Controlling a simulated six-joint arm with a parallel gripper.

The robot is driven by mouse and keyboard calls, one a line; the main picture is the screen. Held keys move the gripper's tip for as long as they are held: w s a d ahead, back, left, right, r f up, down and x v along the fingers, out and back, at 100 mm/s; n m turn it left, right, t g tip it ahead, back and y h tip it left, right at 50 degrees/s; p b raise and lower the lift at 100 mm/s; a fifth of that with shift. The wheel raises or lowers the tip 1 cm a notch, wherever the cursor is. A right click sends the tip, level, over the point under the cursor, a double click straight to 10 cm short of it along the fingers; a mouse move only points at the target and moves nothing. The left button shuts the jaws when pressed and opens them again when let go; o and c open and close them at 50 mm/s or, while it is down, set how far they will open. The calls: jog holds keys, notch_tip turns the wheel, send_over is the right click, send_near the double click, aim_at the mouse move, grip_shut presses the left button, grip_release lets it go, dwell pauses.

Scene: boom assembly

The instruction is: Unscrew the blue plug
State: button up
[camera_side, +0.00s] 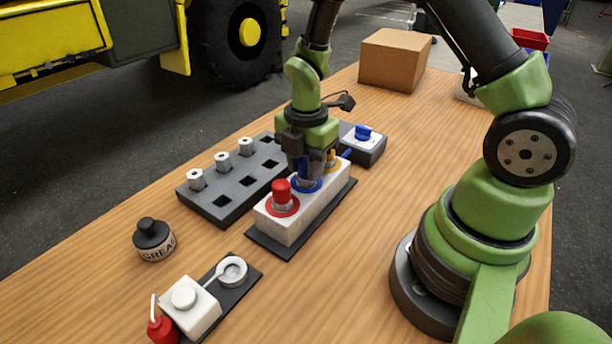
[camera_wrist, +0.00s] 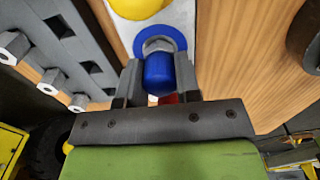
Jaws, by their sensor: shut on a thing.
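The blue plug (camera_wrist: 159,74) is between the two fingers of my gripper (camera_wrist: 160,80) in the wrist view, above a blue ring (camera_wrist: 175,45). In the side view my gripper (camera_side: 308,168) is over the middle of the white block (camera_side: 290,222), shut on the blue plug (camera_side: 303,172), which is partly hidden by the fingers. The blue ring (camera_side: 308,186) is on the block's top. I cannot tell whether the plug is still seated. A red plug (camera_side: 281,190) stands nearer on the block, and a yellow one (camera_side: 332,160) farther back.
A grey rack (camera_side: 225,205) with square holes and several metal fittings lies left of the block. A box with a blue knob (camera_side: 364,133) stands behind. A grease jar (camera_side: 153,240) and a white fixture (camera_side: 187,305) are nearer. A cardboard box (camera_side: 394,60) is at the back.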

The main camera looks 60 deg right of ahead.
jog(key=o, duration=0.9)
jog(key=shift+o, duration=0.2)
jog(key=m, duration=1.2)
